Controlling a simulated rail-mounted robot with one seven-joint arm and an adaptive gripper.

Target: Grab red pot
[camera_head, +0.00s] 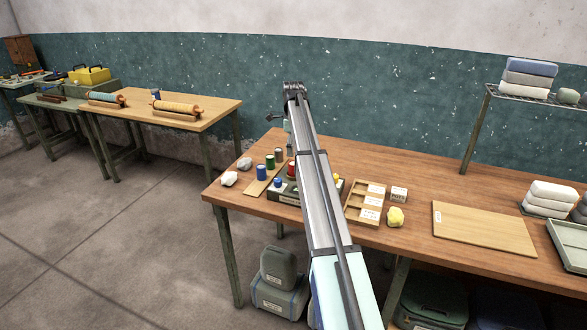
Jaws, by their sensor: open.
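A small red pot (291,168) shows only as a red sliver at the left edge of my arm, near the dark tray on the wooden table. The rest of it is hidden behind my arm. My gripper (270,117) shows as a small dark part sticking out left of my arm's far end, above the table's back edge. It is open, with nothing seen in it. It is up and behind the red pot in the picture, apart from it. Most of the wrist is hidden by the arm.
Blue (261,173), green (270,162) and brown (279,155) pots stand on a board left of the arm. A dark tray (285,197) holds a blue-topped item.

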